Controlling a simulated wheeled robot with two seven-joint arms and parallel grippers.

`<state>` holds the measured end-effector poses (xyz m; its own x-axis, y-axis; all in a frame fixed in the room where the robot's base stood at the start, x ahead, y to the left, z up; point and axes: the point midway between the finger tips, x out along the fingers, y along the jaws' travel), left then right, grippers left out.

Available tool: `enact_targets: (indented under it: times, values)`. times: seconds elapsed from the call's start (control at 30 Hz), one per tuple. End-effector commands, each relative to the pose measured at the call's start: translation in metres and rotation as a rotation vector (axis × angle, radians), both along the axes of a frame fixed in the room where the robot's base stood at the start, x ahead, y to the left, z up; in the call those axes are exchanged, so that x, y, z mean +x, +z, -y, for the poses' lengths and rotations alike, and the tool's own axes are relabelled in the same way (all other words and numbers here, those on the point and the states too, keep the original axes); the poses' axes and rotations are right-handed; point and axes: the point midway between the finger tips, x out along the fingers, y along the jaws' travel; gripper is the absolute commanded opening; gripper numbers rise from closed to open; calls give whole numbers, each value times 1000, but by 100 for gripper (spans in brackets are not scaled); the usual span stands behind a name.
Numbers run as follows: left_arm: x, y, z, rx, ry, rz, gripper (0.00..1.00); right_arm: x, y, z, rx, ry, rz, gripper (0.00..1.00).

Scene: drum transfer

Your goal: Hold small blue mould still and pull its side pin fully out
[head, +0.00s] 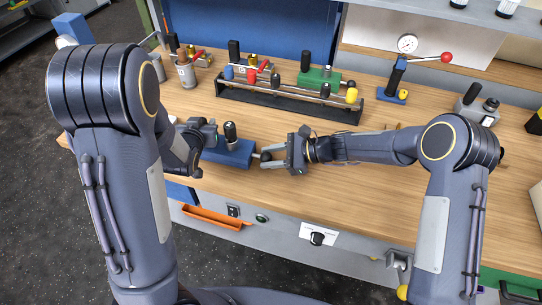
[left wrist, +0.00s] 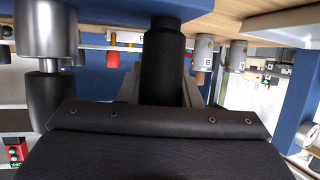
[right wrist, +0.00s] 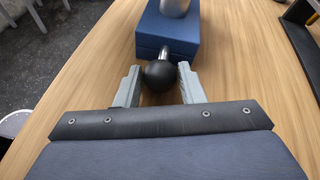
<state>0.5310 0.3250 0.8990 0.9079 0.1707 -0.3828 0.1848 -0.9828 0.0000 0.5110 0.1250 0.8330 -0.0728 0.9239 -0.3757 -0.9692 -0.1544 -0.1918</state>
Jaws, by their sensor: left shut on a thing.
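The small blue mould (head: 232,153) lies on the bench near its front edge. An upright black-topped post (head: 230,132) stands on it. My left gripper (head: 208,134) is at the mould's left end, shut on a black cylindrical grip (left wrist: 163,65) that fills the space between its fingers. The side pin, with a black ball knob (right wrist: 159,75) on a bright shaft, sticks out of the mould's right end. My right gripper (right wrist: 159,88) is open, with one finger on each side of the knob. Whether either finger touches it, I cannot tell. The knob also shows in the head view (head: 265,156).
A blue stand with a red-ball lever (head: 446,57) is at back right. An orange tray (head: 212,217) hangs below the bench edge.

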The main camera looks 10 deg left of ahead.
Motion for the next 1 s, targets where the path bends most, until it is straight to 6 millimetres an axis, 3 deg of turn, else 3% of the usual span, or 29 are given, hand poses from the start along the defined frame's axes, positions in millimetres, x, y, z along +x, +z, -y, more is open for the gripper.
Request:
enact_targets:
  times: [0.03, 0.27, 0.47, 0.7, 0.97, 1.0]
  values:
    - [0, 1, 0, 0, 0, 1, 0, 0, 0, 0, 0, 0, 0, 28]
    - [0, 1, 0, 0, 0, 1, 0, 0, 0, 0, 0, 0, 0, 0]
    - [0, 0, 0, 0, 0, 1, 0, 1, 1, 6, 0, -2, 1, 0]
    - [0, 0, 0, 1, 1, 1, 0, -1, 1, 39, 0, -2, 0, 0]
    - [0, 0, -2, 2, 6, 1, 0, -1, 0, 41, -1, -1, 1, 0]
    - [0, 0, -3, 2, 6, 1, 0, -1, 0, 41, 0, -2, 1, 37]
